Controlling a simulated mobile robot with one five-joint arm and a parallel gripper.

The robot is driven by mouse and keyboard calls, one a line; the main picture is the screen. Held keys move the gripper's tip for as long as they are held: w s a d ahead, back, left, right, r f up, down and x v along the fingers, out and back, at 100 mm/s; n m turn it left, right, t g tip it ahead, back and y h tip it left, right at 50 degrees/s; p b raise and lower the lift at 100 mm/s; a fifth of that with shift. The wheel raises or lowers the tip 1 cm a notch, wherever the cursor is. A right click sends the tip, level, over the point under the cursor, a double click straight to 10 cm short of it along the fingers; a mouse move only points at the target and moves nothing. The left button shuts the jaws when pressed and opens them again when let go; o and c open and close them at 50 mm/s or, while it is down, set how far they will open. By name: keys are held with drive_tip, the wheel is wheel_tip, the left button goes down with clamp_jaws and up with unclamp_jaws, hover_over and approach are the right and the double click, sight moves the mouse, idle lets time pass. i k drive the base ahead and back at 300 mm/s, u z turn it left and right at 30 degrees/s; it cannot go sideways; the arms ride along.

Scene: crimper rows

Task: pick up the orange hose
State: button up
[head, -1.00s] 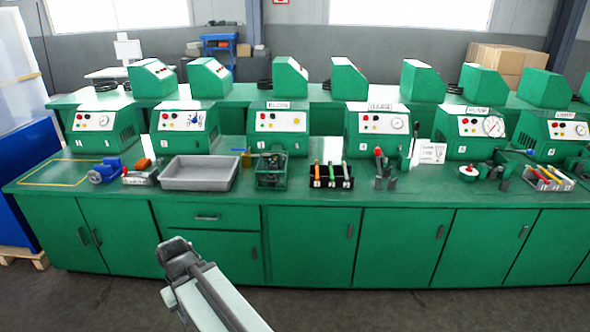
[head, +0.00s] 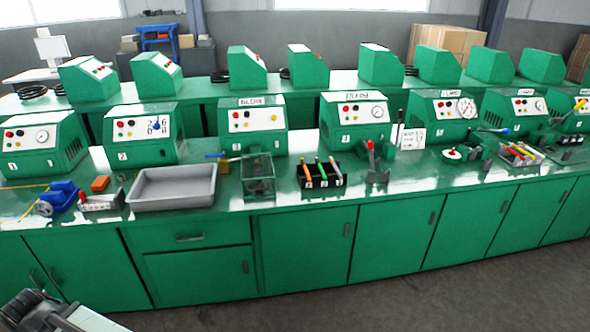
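A thin orange hose-like piece (head: 307,175) stands in a small black rack (head: 331,184) on the green bench, left of a green piece (head: 321,171) and a white one. The rack is in front of a machine in the middle of the head view. My gripper (head: 25,303) is at the bottom left corner, in front of the bench and well away from the rack. It is partly cut off by the frame edge, and its finger opening cannot be made out.
Green machines line the back. The floor in front is clear.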

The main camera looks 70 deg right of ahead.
sight(304, 163)
drive_tip(key=z, duration=0.4)
drive_tip(key=i, duration=1.05)
drive_tip(key=z, duration=1)
drive_tip(key=k, duration=0.75)
drive_tip(key=z, duration=0.1)
drive_tip(key=i, duration=1.4)
drive_tip(key=u, duration=0.05)
